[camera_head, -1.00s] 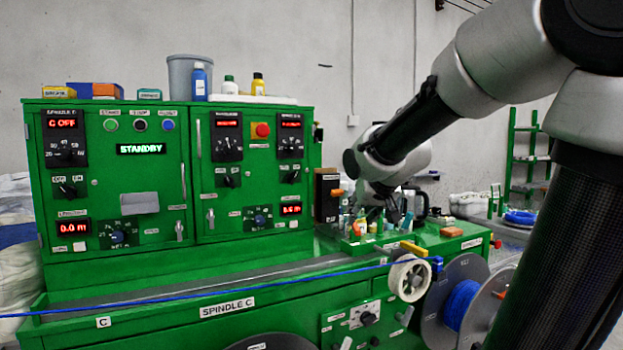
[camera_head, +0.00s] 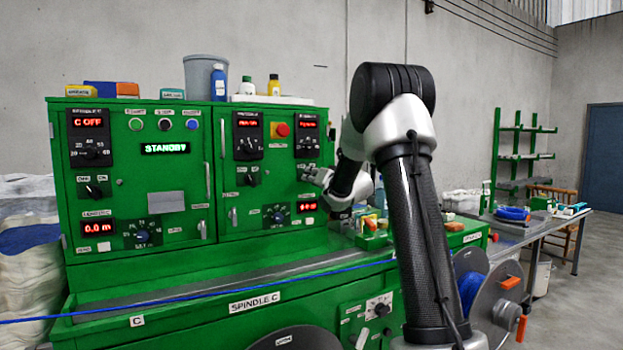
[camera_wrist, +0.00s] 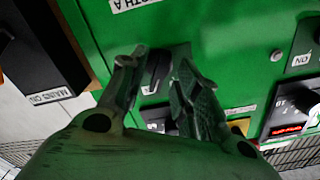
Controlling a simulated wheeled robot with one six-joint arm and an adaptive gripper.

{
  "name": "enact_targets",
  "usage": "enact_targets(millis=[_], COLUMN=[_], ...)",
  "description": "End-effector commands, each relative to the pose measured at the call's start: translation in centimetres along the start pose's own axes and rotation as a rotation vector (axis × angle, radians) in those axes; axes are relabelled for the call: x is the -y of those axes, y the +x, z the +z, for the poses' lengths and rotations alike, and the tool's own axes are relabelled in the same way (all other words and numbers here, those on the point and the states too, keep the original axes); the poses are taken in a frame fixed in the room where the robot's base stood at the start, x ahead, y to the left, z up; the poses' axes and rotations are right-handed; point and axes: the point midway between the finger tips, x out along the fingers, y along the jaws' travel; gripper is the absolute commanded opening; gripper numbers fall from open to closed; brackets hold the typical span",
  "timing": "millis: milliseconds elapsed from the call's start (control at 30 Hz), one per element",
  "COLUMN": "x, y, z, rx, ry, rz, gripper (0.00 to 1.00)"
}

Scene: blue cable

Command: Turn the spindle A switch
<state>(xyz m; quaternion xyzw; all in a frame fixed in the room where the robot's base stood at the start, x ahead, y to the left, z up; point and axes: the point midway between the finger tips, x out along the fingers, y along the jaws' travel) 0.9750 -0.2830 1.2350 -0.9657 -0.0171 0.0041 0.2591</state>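The black switch knob (camera_wrist: 157,70) sits on a green panel in the wrist view, below a partly cut-off white label (camera_wrist: 135,4) ending in "TH A". My gripper (camera_wrist: 158,62) has its two fingers apart, one on each side of the knob. The left finger is close to the knob, and a gap shows on the right; firm contact cannot be told. In the head view my gripper (camera_head: 312,176) is at the right part of the green control cabinet (camera_head: 275,215), below the right-hand red display (camera_head: 306,125).
A dark box (camera_wrist: 35,45) with a "MAINS ON" label is left of the fingers in the wrist view. A red-digit display (camera_wrist: 290,128) is at right. Blue cable (camera_head: 200,295) runs across the cabinet front.

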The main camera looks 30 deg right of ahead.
Motion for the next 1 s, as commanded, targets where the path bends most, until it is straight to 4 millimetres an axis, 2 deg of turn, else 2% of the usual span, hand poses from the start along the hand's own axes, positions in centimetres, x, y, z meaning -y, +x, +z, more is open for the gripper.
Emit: enact_targets(millis=[133,400,567,600,1000], x=[-0.03,-0.02,-0.02,-0.02,0.02], y=[1.23,1.42,1.41,1.4,1.45], z=[0.0,0.0,0.0,0.0,0.03], rx=[0.0,0.0,0.0,0.0,0.001], ry=[0.0,0.0,-0.001,-0.001,-0.073], rz=[0.001,0.001,0.001,0.001,0.001], gripper=[0.32,0.32,0.05,0.02,0.0])
